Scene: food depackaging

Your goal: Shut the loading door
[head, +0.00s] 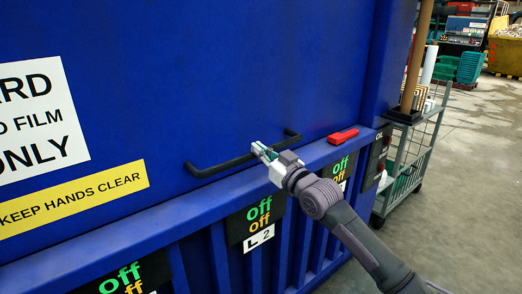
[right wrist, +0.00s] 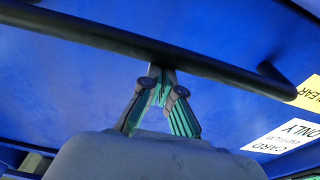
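The loading door (head: 250,75) is a large blue panel with a black bar handle (head: 222,165) along its lower part. It stands upright just above a blue ledge, and I cannot tell whether it is fully closed. My right gripper (head: 258,148) is at the right part of the handle. In the right wrist view the fingers (right wrist: 162,78) come together at the tips, and the handle (right wrist: 100,38) crosses just beyond and above them. The fingertips are at or touching the bar; no clear grip around it shows. My left gripper is not in view.
A red lever (head: 343,135) lies on the ledge (head: 190,207) right of the handle. Panels marked "off" (head: 258,210) sit below. A grey wire trolley (head: 415,150) stands at the right, beside open concrete floor (head: 480,170).

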